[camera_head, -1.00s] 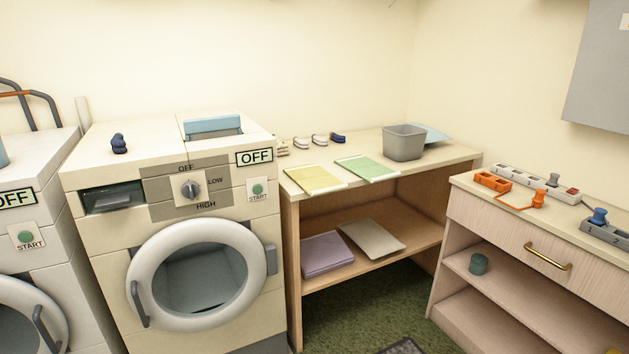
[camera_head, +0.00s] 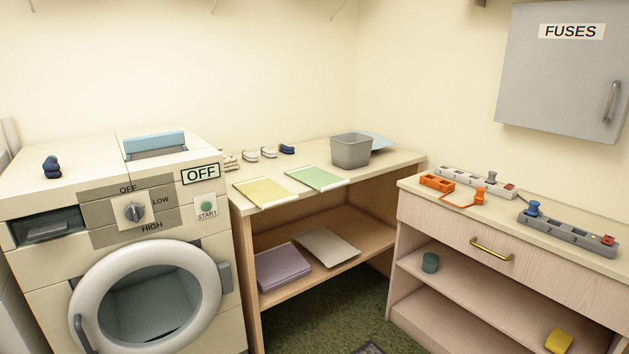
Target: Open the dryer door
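The machine at the left (camera_head: 215,262) is cream coloured, with an OFF sign, a dial marked OFF, LOW and HIGH, and a green START button (camera_head: 207,205). I take it to be the dryer, though no label says so. Its round door (camera_head: 205,290) has a white ring and a dark window and looks shut. A dark handle (camera_head: 80,335) is on the door's left side, partly cut off by the bottom edge. A hinge-like grey block (camera_head: 225,277) is on the right side. Neither of my grippers is in view.
A wooden shelf table (camera_head: 405,160) with folded cloths and a grey bin (camera_head: 350,150) stands right of the machine. A drawer cabinet (camera_head: 440,215) holding power strips stands further right. A grey FUSES box (camera_head: 555,80) hangs on the wall. Green carpet (camera_head: 325,318) shows between the furniture.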

